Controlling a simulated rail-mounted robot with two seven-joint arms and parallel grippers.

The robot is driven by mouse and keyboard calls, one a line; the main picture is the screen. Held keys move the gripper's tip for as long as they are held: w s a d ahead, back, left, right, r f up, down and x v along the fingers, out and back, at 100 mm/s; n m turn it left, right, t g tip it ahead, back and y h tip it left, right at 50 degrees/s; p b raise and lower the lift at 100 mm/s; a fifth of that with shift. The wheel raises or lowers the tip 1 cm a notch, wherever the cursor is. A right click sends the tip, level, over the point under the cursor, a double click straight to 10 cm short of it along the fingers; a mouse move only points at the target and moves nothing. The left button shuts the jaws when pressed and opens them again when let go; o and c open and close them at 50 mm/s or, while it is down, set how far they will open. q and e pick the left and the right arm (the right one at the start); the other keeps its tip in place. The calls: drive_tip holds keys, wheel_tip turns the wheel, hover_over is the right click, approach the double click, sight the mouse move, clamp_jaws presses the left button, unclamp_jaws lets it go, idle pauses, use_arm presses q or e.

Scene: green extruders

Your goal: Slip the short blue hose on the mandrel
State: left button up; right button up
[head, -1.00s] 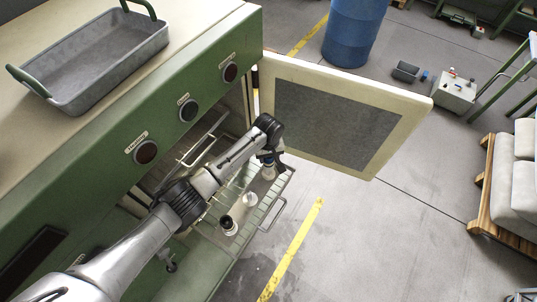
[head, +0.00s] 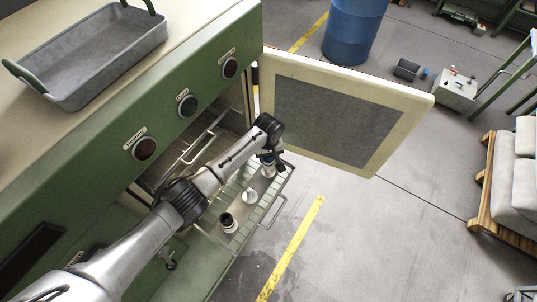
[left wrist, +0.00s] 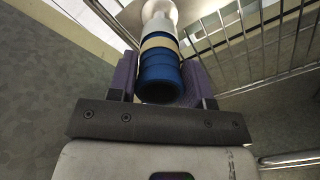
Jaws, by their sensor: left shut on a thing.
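My left gripper (head: 270,158) is over the far end of the pulled-out rack. In the left wrist view its purple fingers (left wrist: 158,82) are shut on the short blue hose (left wrist: 160,76), which has a beige band. The hose's far end lines up with a white mandrel (left wrist: 159,24) and meets it in the picture. I cannot tell how far the hose is around it. In the head view the mandrel's white base (head: 268,171) shows just below the gripper. My right gripper is not in view.
The wire rack (head: 264,214) sticks out of the green oven (head: 215,95). A plate on it bears a white post (head: 249,197) and a dark-topped post (head: 229,222). The open oven door (head: 345,72) stands just beyond the gripper. Open floor lies right of the rack.

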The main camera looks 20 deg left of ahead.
sight(269, 160)
use_arm(q)
drive_tip(key=shift+f+b, duration=0.6)
drive_tip(key=shift+f, duration=0.5)
drive_tip(key=shift+f, duration=0.3)
drive_tip(key=shift+f+b, duration=0.65)
drive_tip(key=shift+f, duration=0.15)
drive_tip(key=o, duration=1.1)
drive_tip(key=shift+r, duration=0.55)
wheel_tip(269, 160, up, 13)
drive_tip(key=p, duration=0.1)
drive_tip(key=shift+f, duration=0.15)
